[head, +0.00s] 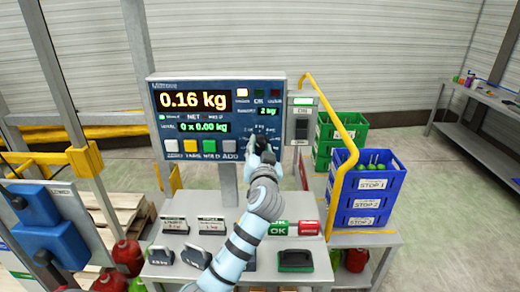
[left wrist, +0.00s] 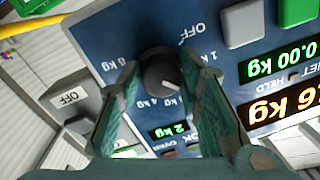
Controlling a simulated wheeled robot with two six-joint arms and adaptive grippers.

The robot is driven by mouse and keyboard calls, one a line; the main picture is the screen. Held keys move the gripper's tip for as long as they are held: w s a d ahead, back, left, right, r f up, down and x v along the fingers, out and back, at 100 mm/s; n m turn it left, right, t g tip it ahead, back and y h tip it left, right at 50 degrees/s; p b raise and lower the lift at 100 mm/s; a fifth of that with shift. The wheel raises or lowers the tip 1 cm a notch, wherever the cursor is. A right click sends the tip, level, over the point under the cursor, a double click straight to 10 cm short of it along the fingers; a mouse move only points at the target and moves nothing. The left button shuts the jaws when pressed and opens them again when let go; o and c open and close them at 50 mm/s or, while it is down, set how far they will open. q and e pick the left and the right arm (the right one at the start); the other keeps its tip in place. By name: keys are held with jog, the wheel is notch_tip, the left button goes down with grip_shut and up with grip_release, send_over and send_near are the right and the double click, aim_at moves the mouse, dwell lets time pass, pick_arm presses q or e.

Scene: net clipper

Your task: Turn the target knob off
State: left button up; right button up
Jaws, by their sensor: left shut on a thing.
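The dark round knob (left wrist: 160,70) sits on the blue face of the scale panel (head: 192,134). In the left wrist view, which shows the panel upside down, its small white mark points down and right, away from the OFF label. Labels 1 kg, 4 kg and 6 kg stand around it. My left gripper (left wrist: 162,82) is shut on the knob, one finger on each side. In the head view the same gripper (head: 262,146) is at the panel's lower right and mostly hides the knob. My right gripper is not in view.
The panel reads 0.16 kg, with 2 kg in a small green display. A grey switch box (head: 301,105) adjoins its right edge, by a yellow rail (head: 348,140). Blue crates (head: 366,190) stand at right. Labels and weights lie on the bench (head: 180,235) below.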

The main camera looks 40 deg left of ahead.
pick_arm(q)
jog(key=n+b, duration=0.2)
jog(key=n, duration=0.1)
jog(key=shift+n+b, duration=0.3)
jog(key=shift+n, duration=0.1)
jog(key=n+b, duration=0.2)
jog(key=n, duration=0.1)
jog(key=shift+n, duration=0.3)
jog(key=n+h+b, duration=0.1)
jog(key=n+b, duration=0.1)
jog(key=n, duration=0.2)
jog(key=shift+r, duration=0.1)
jog(key=shift+r+n+b, duration=0.1)
jog(key=shift+n+b, duration=1.05)
jog(key=shift+n, duration=0.65)
jog(key=o, duration=1.1)
